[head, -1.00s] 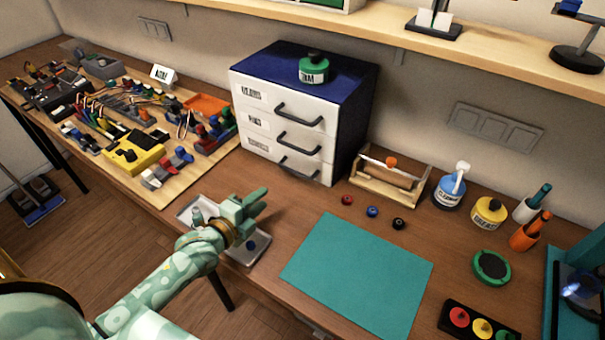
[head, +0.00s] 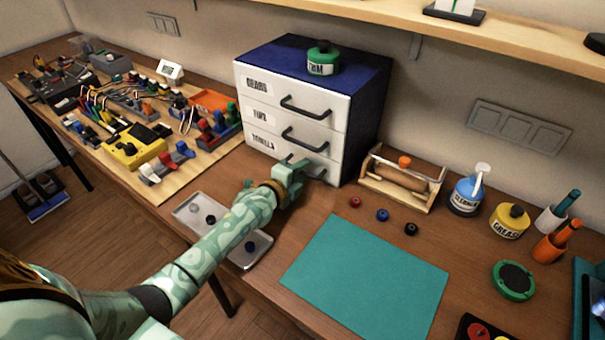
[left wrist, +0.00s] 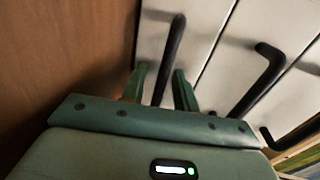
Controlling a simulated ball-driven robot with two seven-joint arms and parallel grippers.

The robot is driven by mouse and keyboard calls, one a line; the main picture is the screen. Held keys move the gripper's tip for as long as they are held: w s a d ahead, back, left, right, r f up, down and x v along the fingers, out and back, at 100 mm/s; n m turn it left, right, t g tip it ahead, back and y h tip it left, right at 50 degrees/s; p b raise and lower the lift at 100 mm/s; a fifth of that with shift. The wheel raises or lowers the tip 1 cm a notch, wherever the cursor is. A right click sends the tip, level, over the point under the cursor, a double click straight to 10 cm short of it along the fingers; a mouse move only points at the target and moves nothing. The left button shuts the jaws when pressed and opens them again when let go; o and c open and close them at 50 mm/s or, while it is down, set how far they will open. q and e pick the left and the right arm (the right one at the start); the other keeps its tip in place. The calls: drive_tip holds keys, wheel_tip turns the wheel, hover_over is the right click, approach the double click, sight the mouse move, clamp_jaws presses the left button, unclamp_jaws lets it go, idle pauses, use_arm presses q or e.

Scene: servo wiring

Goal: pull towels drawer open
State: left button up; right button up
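The cabinet (head: 362,115) has a blue top and three white drawers with dark bar handles, all shut. The towels drawer (head: 262,142) is the bottom one, its label partly readable. My left gripper (head: 294,167) is in front of that drawer and hides part of its handle. In the left wrist view, the towels drawer handle (left wrist: 169,60) runs between the two green fingers of my left gripper (left wrist: 160,82). The fingers are apart, with gaps seen beside the bar. My right gripper is in neither view.
A green-lidded tin (head: 322,60) stands on the cabinet. A wooden holder (head: 402,186) stands right of it, near three small knobs (head: 382,215). A metal tray (head: 184,212) lies under my left arm. A teal mat (head: 365,275) covers the front of the bench.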

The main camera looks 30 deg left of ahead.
use_arm(q)
drive_tip(key=shift+w, duration=0.1)
clamp_jaws()
drive_tip(key=p+v, duration=0.2)
drive_tip(key=v, duration=0.2)
drive_tip(key=shift+f, duration=0.2)
drive_tip(key=shift+s+f+p, duration=0.15)
drive_tip(key=shift+s+p, duration=0.15)
drive_tip(key=shift+s, duration=0.2)
drive_tip(key=shift+w, duration=0.1)
unclamp_jaws()
